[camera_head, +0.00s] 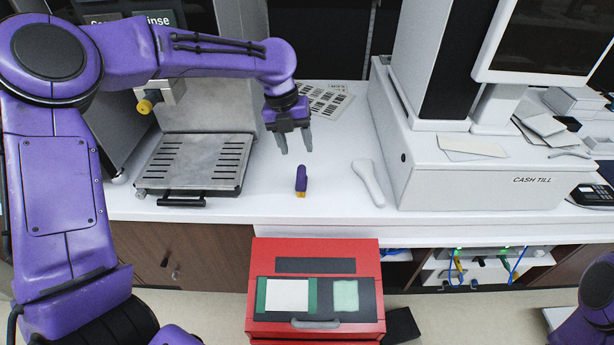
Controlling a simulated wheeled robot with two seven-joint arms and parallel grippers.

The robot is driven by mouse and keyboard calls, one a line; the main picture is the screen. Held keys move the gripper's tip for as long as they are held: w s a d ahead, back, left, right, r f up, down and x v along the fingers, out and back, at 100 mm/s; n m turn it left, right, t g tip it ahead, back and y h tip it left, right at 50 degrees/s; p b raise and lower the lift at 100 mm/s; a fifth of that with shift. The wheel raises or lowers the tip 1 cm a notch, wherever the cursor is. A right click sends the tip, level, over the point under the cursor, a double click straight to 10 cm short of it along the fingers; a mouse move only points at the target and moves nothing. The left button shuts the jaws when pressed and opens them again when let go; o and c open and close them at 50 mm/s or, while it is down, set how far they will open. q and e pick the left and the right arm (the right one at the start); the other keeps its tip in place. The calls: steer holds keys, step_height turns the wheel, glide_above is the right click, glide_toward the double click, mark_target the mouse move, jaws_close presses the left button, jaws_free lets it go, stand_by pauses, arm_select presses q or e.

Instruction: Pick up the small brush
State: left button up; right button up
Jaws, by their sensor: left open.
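The small brush (301,180) has a purple body and a yellow lower end. It stands or lies on the white counter, right of the drip tray; its exact pose is hard to tell. My left gripper (296,146) is open and empty, pointing down above and slightly behind the brush, apart from it. The right gripper is not in view; only a purple part of mine shows at the lower right edge.
A coffee machine's metal drip tray (190,190) is left of the brush. A white handheld item (368,182) lies to its right, beside the cash till (480,182). Barcode sheets (326,100) lie behind. A red case (315,252) stands below the counter's front edge.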

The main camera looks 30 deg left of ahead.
mark_target(300, 169)
arm_select(q)
steer(key=f, duration=0.3)
steer(key=d+f, duration=0.1)
steer(key=f, duration=0.5)
steer(key=shift+s+d+f+p, duration=0.1)
steer(key=shift+d+p, duration=0.2)
steer(key=shift+p, duration=0.1)
jaws_close()
